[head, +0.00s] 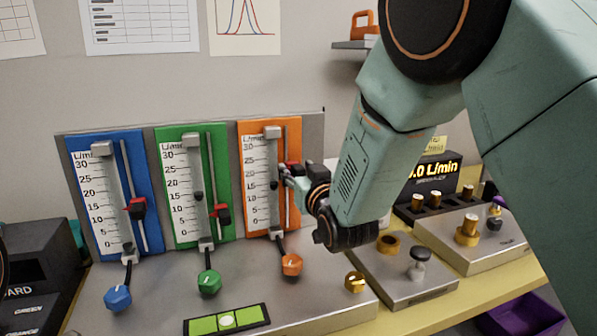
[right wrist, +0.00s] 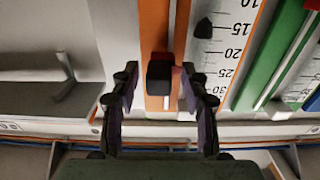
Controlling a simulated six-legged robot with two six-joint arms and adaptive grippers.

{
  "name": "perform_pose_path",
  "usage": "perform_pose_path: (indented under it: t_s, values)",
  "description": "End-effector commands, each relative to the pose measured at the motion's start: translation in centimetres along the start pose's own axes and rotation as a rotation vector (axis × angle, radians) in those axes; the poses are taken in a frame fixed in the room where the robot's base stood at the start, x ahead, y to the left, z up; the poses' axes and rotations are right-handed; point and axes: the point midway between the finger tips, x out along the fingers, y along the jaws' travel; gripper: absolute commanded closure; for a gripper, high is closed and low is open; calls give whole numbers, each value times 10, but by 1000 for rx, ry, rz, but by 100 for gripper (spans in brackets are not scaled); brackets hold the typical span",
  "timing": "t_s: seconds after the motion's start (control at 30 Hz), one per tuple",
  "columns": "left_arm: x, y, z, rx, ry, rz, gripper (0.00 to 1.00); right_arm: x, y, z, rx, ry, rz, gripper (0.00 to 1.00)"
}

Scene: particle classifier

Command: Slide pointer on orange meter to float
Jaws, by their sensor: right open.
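The orange meter (head: 252,225) is the rightmost of three meters on the grey panel. Its dark float (head: 274,185) sits near the 15 mark and also shows in the right wrist view (right wrist: 203,28), where the scale is upside down. My right gripper (head: 287,172) is open at the pointer. In the wrist view its fingers (right wrist: 163,82) stand either side of the knob, with gaps visible. My left gripper is not in view.
Blue (head: 145,160) and green (head: 170,190) meters stand to the left. Orange (head: 291,264), green (head: 209,281) and blue (head: 117,297) knobs sit below. A level (head: 227,320) lies in front. A digital display (head: 432,172) and metal fixtures (head: 418,264) stand to the right.

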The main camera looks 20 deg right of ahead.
Motion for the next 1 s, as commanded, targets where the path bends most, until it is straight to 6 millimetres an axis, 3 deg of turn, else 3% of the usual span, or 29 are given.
perform_pose_path:
  t_s: [0.17, 0.67, 1.0]
  values:
    - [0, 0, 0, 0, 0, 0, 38, 1, 0, 0, 0, 0, 0, 56]
    - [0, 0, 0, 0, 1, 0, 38, 1, 0, 0, 0, 0, 0, 99]
    - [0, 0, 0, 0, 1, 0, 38, 1, 0, 0, 0, 0, 0, 100]
